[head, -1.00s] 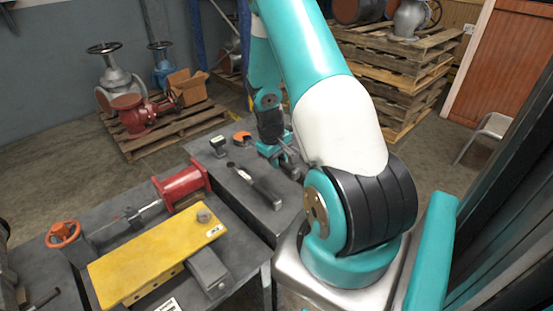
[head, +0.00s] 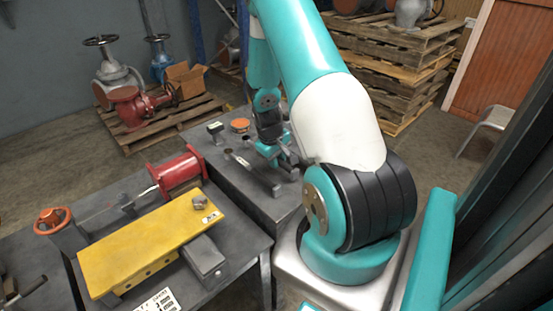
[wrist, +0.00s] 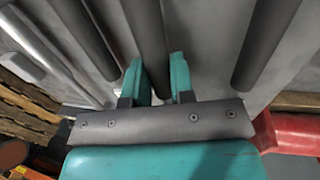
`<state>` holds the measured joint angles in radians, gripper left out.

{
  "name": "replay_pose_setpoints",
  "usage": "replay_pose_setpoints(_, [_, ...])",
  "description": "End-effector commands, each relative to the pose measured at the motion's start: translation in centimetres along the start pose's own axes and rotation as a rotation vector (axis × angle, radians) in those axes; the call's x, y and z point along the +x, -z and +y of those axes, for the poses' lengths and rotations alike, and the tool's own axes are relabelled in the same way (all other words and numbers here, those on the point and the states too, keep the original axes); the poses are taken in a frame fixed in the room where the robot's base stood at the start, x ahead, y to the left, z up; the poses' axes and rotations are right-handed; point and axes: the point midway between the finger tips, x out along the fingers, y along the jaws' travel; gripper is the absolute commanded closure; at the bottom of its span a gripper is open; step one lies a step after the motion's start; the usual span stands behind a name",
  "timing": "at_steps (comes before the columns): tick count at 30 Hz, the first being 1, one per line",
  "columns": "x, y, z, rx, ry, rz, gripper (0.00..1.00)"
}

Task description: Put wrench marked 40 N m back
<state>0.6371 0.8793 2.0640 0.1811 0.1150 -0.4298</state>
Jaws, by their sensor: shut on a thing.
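My gripper (head: 280,158) is low over the far dark bench in the head view. In the wrist view its two teal fingers (wrist: 157,82) are shut on a dark grey bar (wrist: 150,45), which runs away between them. The bar looks like a wrench handle. Two similar dark bars, one on the left (wrist: 88,38) and one on the right (wrist: 268,42), lie on either side, apart from the fingers. In the head view a dark handle (head: 257,174) lies beside my gripper on the bench.
The nearer bench holds a yellow plate (head: 140,252), a red cylinder (head: 180,172), an orange handwheel (head: 53,218) and a grey box (head: 205,257). Pallets stand behind.

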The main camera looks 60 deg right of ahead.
Motion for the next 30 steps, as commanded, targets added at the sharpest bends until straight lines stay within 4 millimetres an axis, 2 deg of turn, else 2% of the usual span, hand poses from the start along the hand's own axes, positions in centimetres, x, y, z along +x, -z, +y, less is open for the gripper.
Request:
replay_pose_setpoints(20, [1.2,0.0,-0.2,0.0,-0.001,0.001,1.0])
replay_pose_setpoints(21, [1.2,0.0,-0.2,0.0,-0.001,0.001,0.73])
replay_pose_setpoints(24, [1.2,0.0,-0.2,0.0,-0.001,0.001,0.5])
replay_pose_setpoints(30, [1.2,0.0,-0.2,0.0,0.0,0.0,0.48])
